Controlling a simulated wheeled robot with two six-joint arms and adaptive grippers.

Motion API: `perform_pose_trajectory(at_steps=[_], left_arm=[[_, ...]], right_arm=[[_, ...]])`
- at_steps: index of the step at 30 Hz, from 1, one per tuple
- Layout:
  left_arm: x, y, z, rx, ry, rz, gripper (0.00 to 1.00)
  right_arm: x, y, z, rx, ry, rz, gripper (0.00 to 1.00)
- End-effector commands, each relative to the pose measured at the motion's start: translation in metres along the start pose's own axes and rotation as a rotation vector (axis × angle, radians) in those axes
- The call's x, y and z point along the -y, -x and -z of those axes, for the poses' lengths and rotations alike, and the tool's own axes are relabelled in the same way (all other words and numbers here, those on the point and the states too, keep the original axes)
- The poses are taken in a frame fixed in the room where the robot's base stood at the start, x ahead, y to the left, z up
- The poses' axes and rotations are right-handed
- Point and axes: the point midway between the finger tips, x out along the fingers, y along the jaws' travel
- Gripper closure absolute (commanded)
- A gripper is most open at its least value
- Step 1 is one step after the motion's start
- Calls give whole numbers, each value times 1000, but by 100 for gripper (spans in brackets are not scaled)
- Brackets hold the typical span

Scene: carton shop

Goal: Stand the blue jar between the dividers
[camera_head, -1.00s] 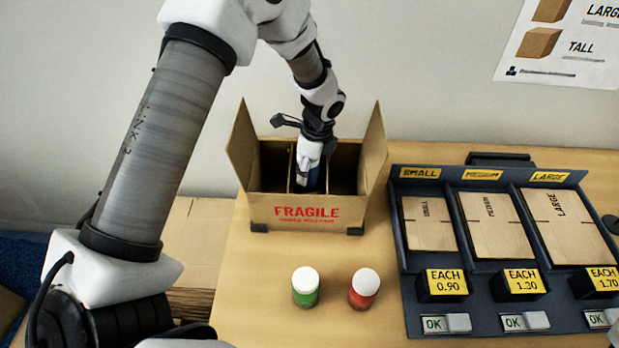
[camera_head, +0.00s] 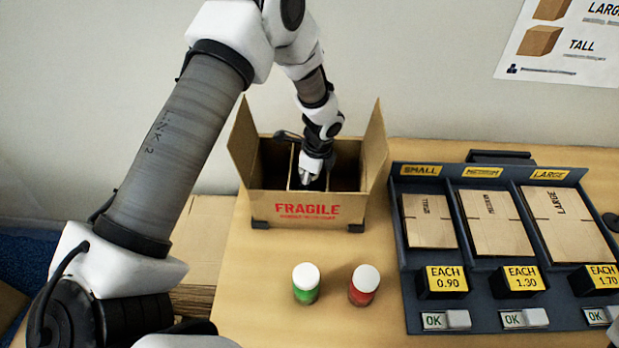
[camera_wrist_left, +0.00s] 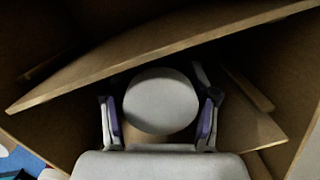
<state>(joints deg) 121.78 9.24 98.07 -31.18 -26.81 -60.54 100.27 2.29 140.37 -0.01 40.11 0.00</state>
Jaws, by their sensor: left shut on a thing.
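The open carton marked FRAGILE (camera_head: 306,210) stands on the table with its side flaps up. Upright dividers (camera_head: 293,168) split its inside. My left gripper (camera_head: 312,177) reaches down into the middle compartment. In the left wrist view its two fingers (camera_wrist_left: 159,122) are shut on a jar, whose round white lid (camera_wrist_left: 160,98) faces the camera. A divider (camera_wrist_left: 150,52) runs slantwise just beyond the lid. The jar's blue body is hidden in both views now, and I cannot tell whether its base touches the carton floor.
A green jar (camera_head: 306,292) and a red jar (camera_head: 362,291), both white-lidded, stand in front of the carton. A dark rack (camera_head: 408,277) with flat cartons and price signs is to the right. Flat cardboard (camera_head: 205,240) lies left of the table.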

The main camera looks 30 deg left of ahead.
Motion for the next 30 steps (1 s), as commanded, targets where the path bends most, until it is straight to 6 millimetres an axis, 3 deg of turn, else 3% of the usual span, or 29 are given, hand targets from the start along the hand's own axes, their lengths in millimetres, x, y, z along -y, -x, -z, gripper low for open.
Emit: perform_pose_trajectory(at_steps=[1, 2, 3, 14, 17, 27, 30], left_arm=[[0, 0, 0, 0, 0, 0, 30], [0, 0, 0, 0, 0, 0, 20], [0, 0, 0, 0, 0, 0, 16], [0, 6, -1, 0, 0, 1, 16], [1, 19, -2, 0, -1, 4, 16], [1, 106, -2, 0, -1, 5, 16], [1, 123, -2, 0, 0, 4, 16]], right_arm=[[0, 0, 0, 0, 0, 0, 65], [0, 0, 0, 0, 0, 0, 65], [0, 0, 0, 0, 0, 0, 65], [0, 2, 0, 0, 0, 0, 65], [0, 2, 0, 0, 0, 0, 65], [0, -6, 0, 0, 0, 0, 65], [0, -7, 0, 0, 0, 0, 65]])
